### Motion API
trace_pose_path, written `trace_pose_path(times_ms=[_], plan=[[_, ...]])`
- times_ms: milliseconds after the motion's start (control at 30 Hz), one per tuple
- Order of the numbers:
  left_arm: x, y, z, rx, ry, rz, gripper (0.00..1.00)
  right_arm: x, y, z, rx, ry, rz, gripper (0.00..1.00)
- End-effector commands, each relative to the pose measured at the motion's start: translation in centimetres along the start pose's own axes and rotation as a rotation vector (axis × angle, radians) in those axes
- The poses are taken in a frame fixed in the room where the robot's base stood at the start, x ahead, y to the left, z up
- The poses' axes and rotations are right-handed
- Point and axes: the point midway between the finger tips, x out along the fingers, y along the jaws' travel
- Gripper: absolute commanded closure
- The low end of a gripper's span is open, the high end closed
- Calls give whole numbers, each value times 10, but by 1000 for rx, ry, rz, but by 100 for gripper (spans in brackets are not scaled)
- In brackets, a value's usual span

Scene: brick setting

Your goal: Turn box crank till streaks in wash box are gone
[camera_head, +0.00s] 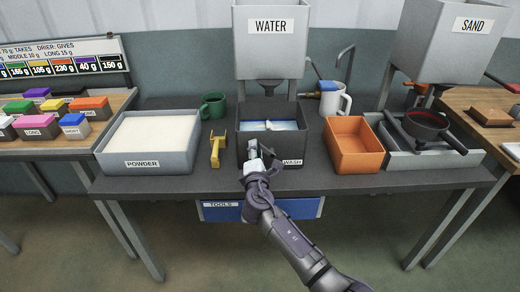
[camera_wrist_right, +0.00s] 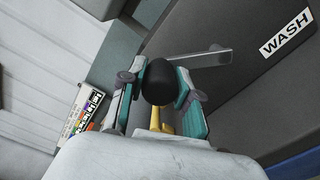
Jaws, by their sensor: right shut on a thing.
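The dark grey wash box (camera_head: 292,148) stands mid-table under the water tank, its WASH label on the front wall. Light blue and whitish patches show inside it; I cannot tell streaks from water at this size. In the right wrist view the crank (camera_wrist_right: 205,58) has a flat grey arm near the box wall (camera_wrist_right: 245,90) and a round black knob (camera_wrist_right: 158,80). My right gripper (camera_head: 255,155) is at the front left of the box, and in the wrist view its teal-padded fingers (camera_wrist_right: 160,90) are shut on the knob. My left gripper is out of view.
A yellow tool (camera_head: 217,150) stands close left of the box, with the powder tray (camera_head: 150,165) beyond it. An orange bin (camera_head: 352,150) is on the right. A green mug (camera_head: 213,105) and white mug (camera_head: 337,100) stand behind. The water tank (camera_head: 270,55) hangs above.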

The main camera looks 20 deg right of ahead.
Motion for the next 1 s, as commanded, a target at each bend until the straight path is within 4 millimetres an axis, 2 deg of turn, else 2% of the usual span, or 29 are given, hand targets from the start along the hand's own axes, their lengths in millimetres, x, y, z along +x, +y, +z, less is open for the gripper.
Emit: trace_pose_path(times_ms=[333,833,867,1000], plan=[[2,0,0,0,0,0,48,-1,-7,-10,-126,4,-2,100],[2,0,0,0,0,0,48,-1,-8,-11,-143,4,-4,100],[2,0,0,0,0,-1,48,-1,-8,-11,-142,4,-4,66],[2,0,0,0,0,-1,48,-1,-8,-10,-143,3,-3,43]])
